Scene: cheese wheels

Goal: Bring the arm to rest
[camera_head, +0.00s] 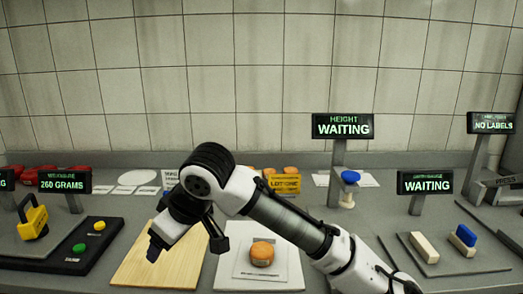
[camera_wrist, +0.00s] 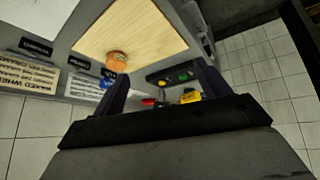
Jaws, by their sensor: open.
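My white and black arm reaches in from the lower right in the head view. My gripper (camera_head: 186,246) points down and left above the wooden board (camera_head: 140,265) and hides part of it. In the wrist view my gripper (camera_wrist: 163,80) has its two dark fingers apart, with nothing held between them. The wooden board (camera_wrist: 135,28) also shows there, with an orange cheese wheel (camera_wrist: 117,60) near its edge. In the head view an orange cheese wheel (camera_head: 262,253) sits on a white mat (camera_head: 290,270), right of the gripper. I cannot tell if these are the same wheel.
A dark scale pad (camera_head: 70,250) with green and yellow buttons and a yellow handled weight (camera_head: 33,222) stand at left. A height post (camera_head: 337,185) stands behind the arm. White and blue blocks (camera_head: 463,237) lie on a grey plate at right. The tiled wall closes the back.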

